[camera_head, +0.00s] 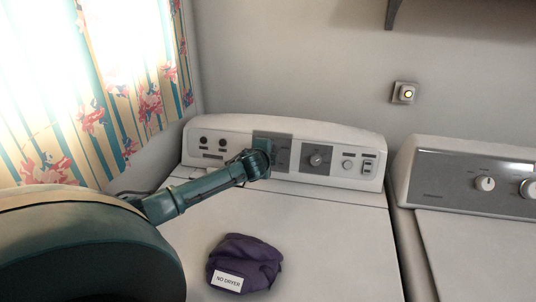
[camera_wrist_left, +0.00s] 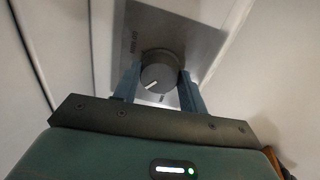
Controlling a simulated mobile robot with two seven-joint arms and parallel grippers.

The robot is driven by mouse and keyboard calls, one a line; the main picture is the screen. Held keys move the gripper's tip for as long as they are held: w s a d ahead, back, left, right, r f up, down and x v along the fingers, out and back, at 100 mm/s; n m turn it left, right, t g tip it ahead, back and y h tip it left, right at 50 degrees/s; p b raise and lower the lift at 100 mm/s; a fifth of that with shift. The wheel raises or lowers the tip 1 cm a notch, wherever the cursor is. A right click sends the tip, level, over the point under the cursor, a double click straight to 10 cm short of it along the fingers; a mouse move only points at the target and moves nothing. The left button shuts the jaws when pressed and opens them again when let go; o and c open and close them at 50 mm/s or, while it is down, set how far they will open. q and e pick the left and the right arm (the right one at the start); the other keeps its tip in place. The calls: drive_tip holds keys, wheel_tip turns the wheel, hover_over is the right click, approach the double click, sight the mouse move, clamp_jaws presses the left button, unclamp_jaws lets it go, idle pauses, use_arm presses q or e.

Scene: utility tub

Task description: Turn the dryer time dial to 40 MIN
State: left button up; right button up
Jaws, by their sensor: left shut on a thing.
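The dial (camera_wrist_left: 160,68) is a dark round knob on a square grey plate (camera_wrist_left: 190,30) in the left wrist view. A white pointer line on its face points to the lower left of that picture. My left gripper (camera_wrist_left: 160,85) has one blue finger on each side of the dial and is shut on it. In the head view my left gripper (camera_head: 262,160) is at the grey plate (camera_head: 272,138) on the control panel of the left white machine (camera_head: 315,222), and hides the dial. My right gripper is not in view.
A purple cloth (camera_head: 252,255) with a "NO DRYER" tag lies on the machine's top. Another dial (camera_head: 318,159) and switches sit right of the gripper. A second white machine (camera_head: 470,250) stands to the right. A flowered curtain (camera_head: 110,90) hangs at left.

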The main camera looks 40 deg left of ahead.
use_arm(q)
drive_tip(key=shift+m, duration=1.2)
drive_tip(key=o, duration=1)
